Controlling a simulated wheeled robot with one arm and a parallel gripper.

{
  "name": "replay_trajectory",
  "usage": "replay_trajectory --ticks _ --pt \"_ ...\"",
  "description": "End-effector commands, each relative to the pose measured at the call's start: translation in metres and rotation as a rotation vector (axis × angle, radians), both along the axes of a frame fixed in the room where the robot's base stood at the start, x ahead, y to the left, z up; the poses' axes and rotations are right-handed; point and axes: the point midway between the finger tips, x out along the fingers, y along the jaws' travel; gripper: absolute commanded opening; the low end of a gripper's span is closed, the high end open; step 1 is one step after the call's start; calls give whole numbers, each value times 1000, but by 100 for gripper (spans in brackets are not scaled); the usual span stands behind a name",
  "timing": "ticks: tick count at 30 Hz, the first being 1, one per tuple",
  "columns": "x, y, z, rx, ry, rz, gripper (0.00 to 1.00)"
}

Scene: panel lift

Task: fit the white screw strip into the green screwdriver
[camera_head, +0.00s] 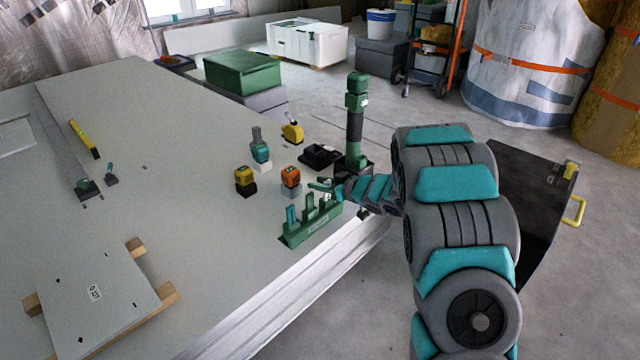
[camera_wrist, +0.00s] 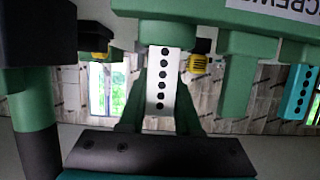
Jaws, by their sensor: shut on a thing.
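The white screw strip (camera_wrist: 161,85), with a row of black dots, is upright in the middle of the wrist view, which looks upside down. My gripper (camera_wrist: 158,122) is shut on it, a green finger on each side. The strip's other end meets a green part of the screw rack (camera_wrist: 240,75); I cannot tell whether it is still seated. In the head view my gripper (camera_head: 325,186) is just above the rack (camera_head: 312,226), and the strip is hidden. The green screwdriver (camera_head: 356,95) stands upright in a black holder (camera_head: 368,168), behind my gripper.
A teal strip (camera_wrist: 299,92) stands in the rack. An orange tool (camera_head: 290,177), a yellow tool (camera_head: 245,177), a teal tool (camera_head: 261,153) and a black tray (camera_head: 320,156) stand nearby. The large panel (camera_head: 190,230) is mostly clear left of the rack.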

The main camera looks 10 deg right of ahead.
Motion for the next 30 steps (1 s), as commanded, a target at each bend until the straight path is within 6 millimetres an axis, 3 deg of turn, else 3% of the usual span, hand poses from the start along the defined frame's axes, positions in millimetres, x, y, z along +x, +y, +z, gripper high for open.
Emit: replay_trajectory --ticks 7,8,15,30 --pt "0 0 -5 1 2 0 0" --pt "0 0 -6 1 2 0 33" --pt "0 0 -5 0 1 0 60" --pt "-3 -3 -3 -2 0 -2 62"
